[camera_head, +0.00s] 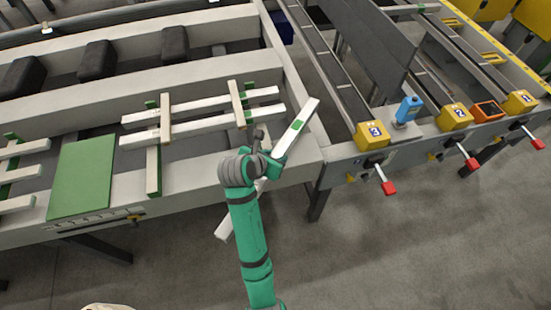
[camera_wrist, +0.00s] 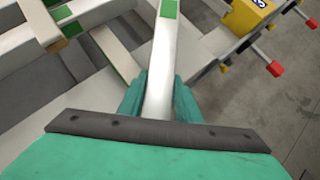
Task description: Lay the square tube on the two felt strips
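The square tube (camera_head: 302,122) is long and white with a green patch. It is tilted across the table's front corner, its lower end hanging out over the floor. My gripper (camera_head: 272,168) is shut on it around the middle, and my arm hides part of it. In the wrist view the tube (camera_wrist: 163,50) runs between my two fingers (camera_wrist: 160,98). Narrow strips with green felt show on the table to the left: one (camera_head: 157,172) in front, and a small green part of another (camera_head: 248,114) beside my wrist.
Two white tubes (camera_head: 190,128) lie on the table with wooden bars (camera_head: 165,118) across them. A green panel (camera_head: 82,178) and more white tubes (camera_head: 14,204) are farther left. Yellow numbered blocks (camera_head: 371,135), red-ended handles (camera_head: 389,187) and a blue device (camera_head: 408,108) stand right.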

